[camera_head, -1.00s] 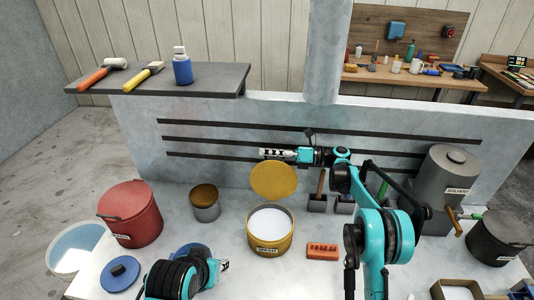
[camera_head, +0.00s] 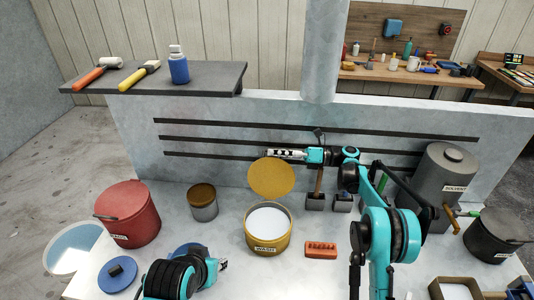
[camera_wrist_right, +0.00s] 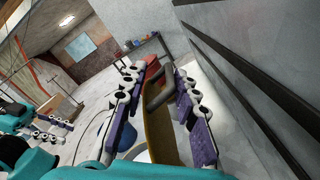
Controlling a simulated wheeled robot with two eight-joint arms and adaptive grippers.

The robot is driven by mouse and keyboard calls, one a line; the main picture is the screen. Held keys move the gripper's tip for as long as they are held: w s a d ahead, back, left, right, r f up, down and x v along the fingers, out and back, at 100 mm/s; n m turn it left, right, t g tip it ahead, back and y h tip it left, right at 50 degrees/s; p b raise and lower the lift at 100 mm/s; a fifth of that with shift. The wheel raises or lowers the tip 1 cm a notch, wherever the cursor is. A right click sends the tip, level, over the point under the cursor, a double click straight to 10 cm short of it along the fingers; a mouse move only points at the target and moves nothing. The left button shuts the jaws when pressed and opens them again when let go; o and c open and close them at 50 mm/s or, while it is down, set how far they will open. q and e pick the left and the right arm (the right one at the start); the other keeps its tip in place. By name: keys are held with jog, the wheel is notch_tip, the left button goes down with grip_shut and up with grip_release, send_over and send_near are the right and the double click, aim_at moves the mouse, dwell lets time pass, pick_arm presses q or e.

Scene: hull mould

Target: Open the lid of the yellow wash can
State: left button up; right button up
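The yellow wash can (camera_head: 268,241), labelled WASH, stands on the pale worktop, with white contents showing through its open top. Its round yellow lid (camera_head: 271,178) stands raised and steeply tilted at the can's back rim. My right gripper (camera_head: 270,153) is at the lid's top edge. In the right wrist view its purple-padded fingers (camera_wrist_right: 158,85) are spread, with the lid (camera_wrist_right: 157,135) edge-on between them; I see no clear contact. My left gripper (camera_head: 222,265) is low in front, left of the can, too small to tell its state.
A red can (camera_head: 128,220), a small grey can with a brown lid (camera_head: 203,206) and a blue lid (camera_head: 118,274) are at left. An orange block (camera_head: 321,249) lies right of the wash can. A grey solvent drum (camera_head: 445,185) stands at right. A low wall (camera_head: 220,135) runs behind.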

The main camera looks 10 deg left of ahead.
jog(key=d, duration=0.8)
jog(key=shift+d, duration=0.15)
jog(key=s+r+n+t+h, duration=0.2)
jog(key=s+n+h, duration=0.25)
jog(key=s, duration=0.35)
jog(key=s+r+n+t+h, duration=0.2)
jog(key=s+n+h, duration=0.2)
jog(key=s+n, duration=0.3)
jog(key=s+d+f+n+t+h, duration=0.1)
jog(key=s+d+f+n+h, duration=0.2)
jog(key=s, duration=0.4)
jog(key=s+d+f+n+t+h, duration=0.1)
jog(key=s+d+f+n+h, duration=0.2)
jog(key=s+d+n, duration=0.3)
jog(key=s+d+f+n+t+h, duration=0.1)
jog(key=s+d+f+n+h, duration=0.2)
jog(key=s, duration=0.7)
jog(key=d+n, duration=0.2)
jog(key=n, duration=0.1)
jog(key=shift+f, duration=0.3)
